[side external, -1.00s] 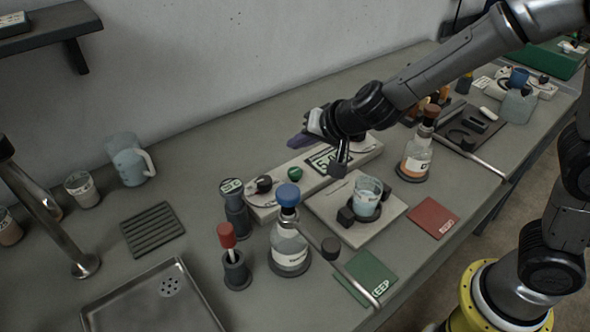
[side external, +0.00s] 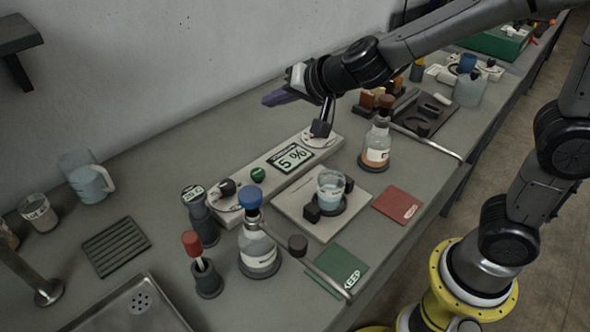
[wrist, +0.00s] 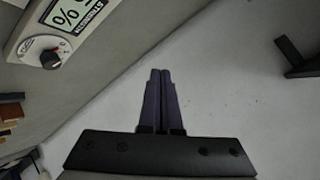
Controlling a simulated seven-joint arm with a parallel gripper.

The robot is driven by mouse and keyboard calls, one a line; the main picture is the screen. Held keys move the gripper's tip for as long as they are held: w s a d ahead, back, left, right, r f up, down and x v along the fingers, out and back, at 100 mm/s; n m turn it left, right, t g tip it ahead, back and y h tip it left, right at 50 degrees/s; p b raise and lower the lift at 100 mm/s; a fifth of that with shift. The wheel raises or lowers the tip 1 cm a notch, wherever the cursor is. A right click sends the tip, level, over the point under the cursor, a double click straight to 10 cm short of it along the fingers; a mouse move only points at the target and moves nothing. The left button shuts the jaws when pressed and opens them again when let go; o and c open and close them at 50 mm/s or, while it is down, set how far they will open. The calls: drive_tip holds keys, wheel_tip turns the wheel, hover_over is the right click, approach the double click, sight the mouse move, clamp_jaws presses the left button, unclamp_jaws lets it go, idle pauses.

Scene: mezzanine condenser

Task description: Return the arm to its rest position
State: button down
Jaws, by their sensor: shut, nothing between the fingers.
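My gripper (side external: 272,98) is held in the air above the back of the bench, to the left of my wrist. In the wrist view its two dark purple fingers (wrist: 160,85) lie together with nothing between them, in front of the pale wall. Below and to the right of it in the side view is the long instrument with a display reading 5 % (side external: 293,158). The display and a dial (wrist: 50,57) also show at the upper left of the wrist view. My gripper touches nothing that I can see.
A beaker (side external: 331,188) stands on a square plate. A wall shelf (side external: 17,35) is at the upper left. The air around my gripper is clear.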

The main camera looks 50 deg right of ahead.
drive_tip(key=s+d+r+n+t+y, duration=0.1)
drive_tip(key=s+d+r+n+y, duration=0.1)
drive_tip(key=s+r+n, duration=0.55)
drive_tip(key=s+d+f+g+h, duration=0.1)
drive_tip(key=s+d+f+g, duration=0.1)
drive_tip(key=s, duration=0.5)
drive_tip(key=s+d+f+g+h, duration=0.1)
drive_tip(key=s+d+f+g, duration=0.1)
drive_tip(key=s+f, duration=0.2)
drive_tip(key=s+d+f+g, duration=0.2)
drive_tip(key=s+f, duration=0.1)
drive_tip(key=s, duration=0.6)
drive_tip(key=shift+s+d+n+h, duration=0.3)
drive_tip(key=shift+s+n+h, duration=0.05)
drive_tip(key=shift+n+h, duration=0.1)
